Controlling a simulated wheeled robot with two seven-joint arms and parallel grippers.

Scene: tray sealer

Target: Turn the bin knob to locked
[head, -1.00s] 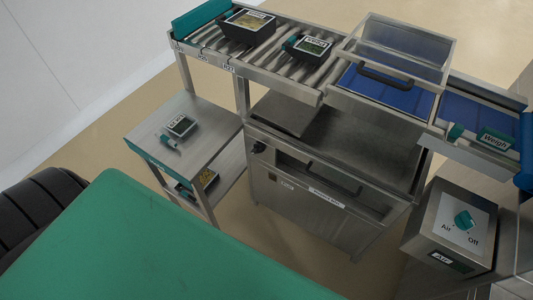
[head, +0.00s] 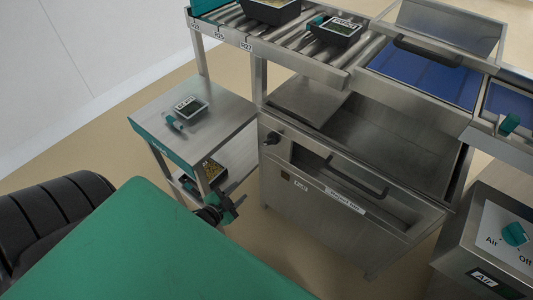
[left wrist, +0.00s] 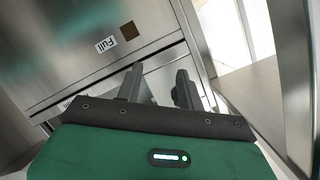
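The bin knob (head: 272,138) is a small dark knob at the upper left of the steel cabinet's front (head: 315,225). Its setting is too small to read. A bin front with a dark bar handle (head: 358,178) and a white label (head: 345,199) is set in the cabinet. My left gripper (head: 228,207) is low, left of the cabinet and below the knob, apart from it. In the left wrist view its two dark fingers (left wrist: 157,88) are spread with nothing between them. The knob is not in that view. My right gripper is not in view.
A roller conveyor (head: 290,35) runs above. A box with an Air/Off knob (head: 514,233) is at right. In the left wrist view a "Full" label (left wrist: 106,44) is on the steel front.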

